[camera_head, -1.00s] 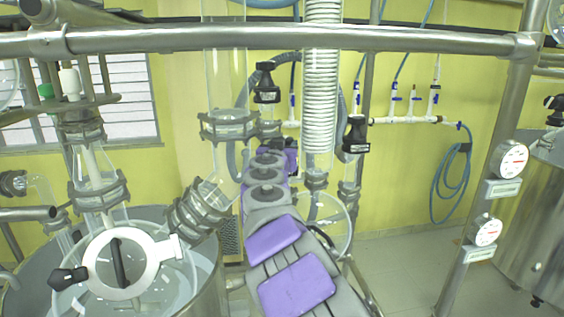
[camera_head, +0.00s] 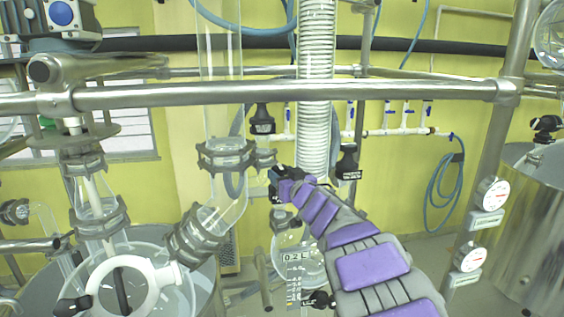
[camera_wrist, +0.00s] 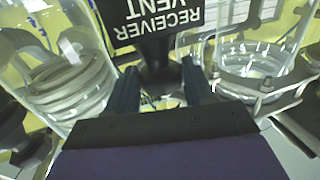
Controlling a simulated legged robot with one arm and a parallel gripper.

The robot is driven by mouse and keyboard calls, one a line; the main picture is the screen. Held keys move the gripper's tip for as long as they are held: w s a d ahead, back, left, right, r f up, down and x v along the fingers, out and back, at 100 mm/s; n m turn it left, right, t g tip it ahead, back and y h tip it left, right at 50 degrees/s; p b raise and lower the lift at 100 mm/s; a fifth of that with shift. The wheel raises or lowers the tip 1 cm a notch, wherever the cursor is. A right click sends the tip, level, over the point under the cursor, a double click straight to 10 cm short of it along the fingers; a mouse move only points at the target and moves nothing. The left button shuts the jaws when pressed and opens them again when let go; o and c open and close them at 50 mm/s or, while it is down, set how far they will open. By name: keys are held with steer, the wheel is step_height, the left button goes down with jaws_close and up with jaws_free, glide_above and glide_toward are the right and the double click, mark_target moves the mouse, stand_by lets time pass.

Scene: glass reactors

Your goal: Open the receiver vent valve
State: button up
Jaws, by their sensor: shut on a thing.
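In the wrist view a black valve piece, the receiver vent valve (camera_wrist: 155,22), fills the top middle. Its white lettering reads RECEIVER VENT upside down. My gripper (camera_wrist: 160,88) has one dark finger on each side of the black part below the label and is shut on it. The fingertips and the held valve are too small to tell apart there.
Black labelled knobs hang nearby, one left (camera_head: 262,120) and one right (camera_head: 347,162) of the coiled column (camera_head: 314,110). A metal rail (camera_head: 290,94) crosses above my gripper. A glass vessel with a 0.2 L scale (camera_head: 293,265) stands below. Glass reactor piping (camera_head: 222,165) is close at left.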

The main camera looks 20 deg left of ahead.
steer(key=shift+w+d+r+n+g+y+p, duration=0.1)
steer(key=shift+n+g+y+p, duration=0.5)
steer(key=shift+p, duration=1.35)
steer(key=shift+w+d+r+n+g+y+p, duration=0.1)
steer(key=shift+n+g+y+p, duration=0.5)
steer(key=shift+p, duration=1.3)
steer(key=shift+w+d+r+n+g+y+p, duration=0.15)
steer(key=shift+n+g+p, duration=0.25)
steer(key=shift+g+p, duration=1.05)
steer(key=shift+a+f+n+y+p, duration=0.1)
steer(key=shift+f+n+y+p, duration=0.3)
steer(key=shift+p, duration=1.55)
steer(key=o, duration=0.9)
steer(key=shift+o, duration=0.7)
steer(key=shift+s+a+r, duration=0.1)
